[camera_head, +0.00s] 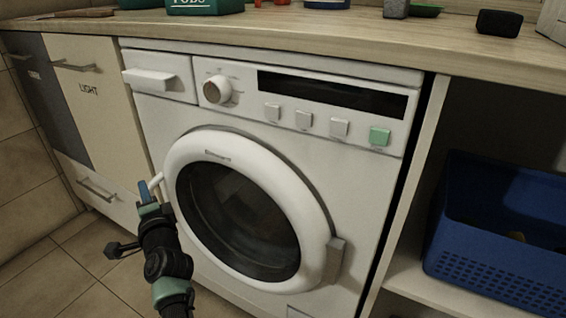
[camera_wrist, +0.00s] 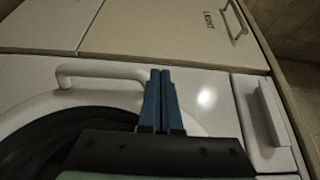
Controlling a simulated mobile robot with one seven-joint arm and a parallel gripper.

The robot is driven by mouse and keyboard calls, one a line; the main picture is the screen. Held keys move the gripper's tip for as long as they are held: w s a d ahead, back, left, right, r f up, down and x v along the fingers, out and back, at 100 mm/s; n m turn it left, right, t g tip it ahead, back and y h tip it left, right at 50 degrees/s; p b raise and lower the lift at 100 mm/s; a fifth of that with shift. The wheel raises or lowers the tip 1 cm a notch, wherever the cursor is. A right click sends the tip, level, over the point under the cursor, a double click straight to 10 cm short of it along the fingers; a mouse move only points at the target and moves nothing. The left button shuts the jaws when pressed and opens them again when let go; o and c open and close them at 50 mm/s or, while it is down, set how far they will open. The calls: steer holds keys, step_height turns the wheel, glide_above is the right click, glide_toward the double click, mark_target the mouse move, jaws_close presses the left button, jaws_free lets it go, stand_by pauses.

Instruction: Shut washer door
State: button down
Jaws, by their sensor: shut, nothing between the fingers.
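The white washer (camera_head: 260,130) stands under the wooden counter. Its round door (camera_head: 318,215) has a thick white ring and dark glass, and lies against or very close to the front panel; I cannot tell whether it is latched. A grey block sits at the ring's lower right. A white bar handle (camera_head: 154,183) sticks out at the door's left edge, and it also shows in the wrist view (camera_wrist: 95,69). My gripper (camera_head: 144,190) is at this handle, its blue fingers shut and empty. In the wrist view my fingertips (camera_wrist: 161,74) are beside the handle's end; contact is unclear.
A detergent drawer (camera_head: 160,78), a knob (camera_head: 217,90) and several buttons are above the door. Cabinets marked for laundry (camera_head: 95,95) stand at left. A blue basket (camera_head: 500,255) sits on the right shelf. Tiled floor (camera_head: 60,275) is clear at lower left.

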steer(key=s+a+p, duration=0.5)
steer(key=s+p, duration=0.2)
steer(key=s, duration=0.2)
steer(key=shift+s+a, duration=0.15)
steer(key=shift+s, duration=0.2)
